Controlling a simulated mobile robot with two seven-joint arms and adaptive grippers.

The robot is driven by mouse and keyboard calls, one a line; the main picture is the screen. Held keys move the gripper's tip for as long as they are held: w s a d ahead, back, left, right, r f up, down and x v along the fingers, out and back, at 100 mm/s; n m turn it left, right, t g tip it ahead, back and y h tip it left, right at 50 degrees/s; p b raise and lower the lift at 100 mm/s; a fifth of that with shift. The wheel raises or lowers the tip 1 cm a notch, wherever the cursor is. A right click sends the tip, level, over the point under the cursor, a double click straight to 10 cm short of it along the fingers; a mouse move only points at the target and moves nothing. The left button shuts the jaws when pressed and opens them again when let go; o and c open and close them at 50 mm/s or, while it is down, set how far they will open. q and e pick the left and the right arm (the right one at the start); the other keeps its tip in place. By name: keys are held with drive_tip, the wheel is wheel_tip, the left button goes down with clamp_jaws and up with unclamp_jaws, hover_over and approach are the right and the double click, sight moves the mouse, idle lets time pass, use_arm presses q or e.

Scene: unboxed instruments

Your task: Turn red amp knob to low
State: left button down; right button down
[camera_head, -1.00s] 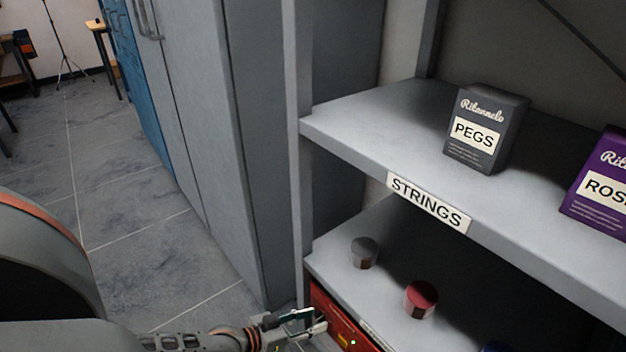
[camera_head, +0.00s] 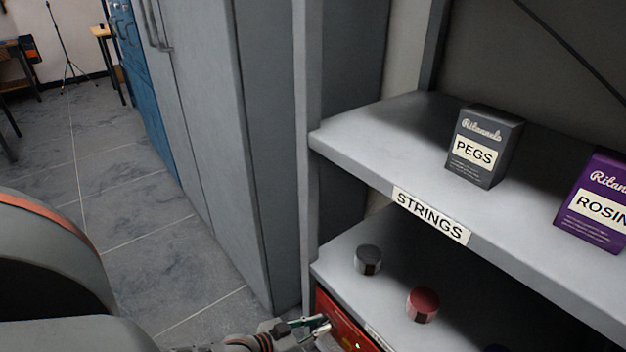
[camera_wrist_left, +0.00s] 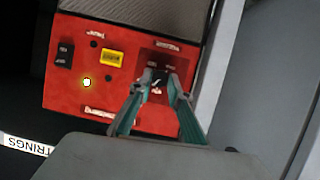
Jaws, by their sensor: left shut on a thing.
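The red amp (camera_head: 340,320) sits on the low part of the shelf unit, at the bottom of the head view. Its red control panel (camera_wrist_left: 75,78) fills the upper left of the left wrist view. The panel has a dark knob (camera_wrist_left: 159,78), a yellow part, a black switch and a lit spot. My left gripper (camera_head: 322,325) is at the amp's left end. In the left wrist view its two green fingers (camera_wrist_left: 160,88) are shut on the dark knob, partly hiding it. The knob's setting is too small to read. My right gripper is not in view.
A shelf board (camera_head: 376,145) labelled STRINGS runs above the amp, with a PEGS box (camera_head: 483,148) and a purple ROSIN box (camera_head: 597,205). Below it are a grey tin (camera_head: 368,260) and a red tin (camera_head: 422,304). A grey cabinet (camera_head: 225,130) stands left; the floor is open.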

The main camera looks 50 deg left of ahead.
use_arm(q)
drive_tip(key=shift+w+d+r+p, duration=0.15)
drive_tip(key=shift+w+r+p, duration=0.2)
drive_tip(key=shift+r, duration=0.15)
drive_tip(key=shift+m+y+p, duration=0.3)
drive_tip(key=shift+m+y, duration=0.1)
drive_tip(key=shift+m, duration=0.1)
drive_tip(key=shift+s+d+f+m+y+p, duration=0.1)
drive_tip(key=shift+s+f+m+y+p, duration=0.25)
drive_tip(key=shift+m+y+p, duration=0.35)
drive_tip(key=shift+f+m+y, duration=0.25)
drive_tip(key=shift+m+y, duration=0.05)
drive_tip(key=shift+m, duration=0.4)
drive_tip(key=shift+m+t, duration=0.3)
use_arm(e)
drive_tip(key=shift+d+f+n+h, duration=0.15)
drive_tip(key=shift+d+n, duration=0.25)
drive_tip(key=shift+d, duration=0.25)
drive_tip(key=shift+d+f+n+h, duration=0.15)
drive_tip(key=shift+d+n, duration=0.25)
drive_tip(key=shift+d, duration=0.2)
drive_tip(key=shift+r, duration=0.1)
use_arm(q)
drive_tip(key=c, duration=1.9)
unclamp_jaws()
